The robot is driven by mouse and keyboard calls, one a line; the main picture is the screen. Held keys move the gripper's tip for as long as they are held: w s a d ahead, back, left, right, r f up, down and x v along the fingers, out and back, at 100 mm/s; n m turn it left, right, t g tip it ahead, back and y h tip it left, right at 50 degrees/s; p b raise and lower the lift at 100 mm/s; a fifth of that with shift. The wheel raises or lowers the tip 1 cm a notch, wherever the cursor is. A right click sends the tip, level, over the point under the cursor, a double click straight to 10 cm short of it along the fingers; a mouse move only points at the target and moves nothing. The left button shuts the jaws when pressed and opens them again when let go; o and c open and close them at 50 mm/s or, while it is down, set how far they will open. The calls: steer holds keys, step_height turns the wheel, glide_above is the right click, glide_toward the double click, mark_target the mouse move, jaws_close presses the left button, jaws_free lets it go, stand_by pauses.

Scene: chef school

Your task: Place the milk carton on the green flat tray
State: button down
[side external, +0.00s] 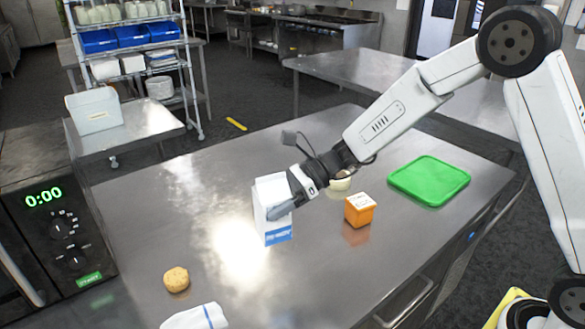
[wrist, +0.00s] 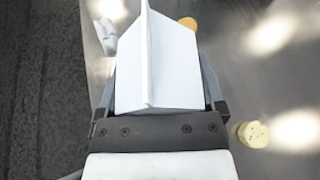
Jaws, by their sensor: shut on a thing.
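The milk carton (side external: 273,207) is white with a blue band at its base and stands upright in the side view. My gripper (side external: 283,204) is shut on it from the right side. In the wrist view the white carton (wrist: 155,60) fills the space between the two fingers of my gripper (wrist: 160,85). Whether its base touches the steel table is hard to tell. The green flat tray (side external: 429,181) lies on the table to the right of the carton and is empty. It is not visible in the wrist view.
An orange box (side external: 358,210) stands between carton and tray. A pale round item (side external: 340,183) sits behind it, partly hidden by my wrist. A round cookie-like item (side external: 176,279) and a white cloth (side external: 195,317) lie at the front. A microwave (side external: 55,220) stands left. The table's (side external: 215,185) back left is clear.

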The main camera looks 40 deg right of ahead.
steer(key=d+r+m+t+h, duration=0.1)
steer(key=d+m+t+h, duration=0.55)
steer(key=d, duration=2.05)
steer(key=s+d+m+t+h, duration=0.2)
steer(key=s+d+m+h, duration=0.3)
steer(key=d, duration=0.6)
steer(key=s+d+m+t+h, duration=0.2)
steer(key=s+d+m, duration=0.2)
steer(key=s+d, duration=0.55)
steer(key=w+d+f, duration=0.4)
steer(key=w, duration=0.2)
steer(key=w+d+f, duration=0.4)
steer(key=w+d, duration=0.1)
steer(key=w, duration=0.2)
steer(key=shift+f, duration=0.35)
steer(key=shift+y, duration=0.25)
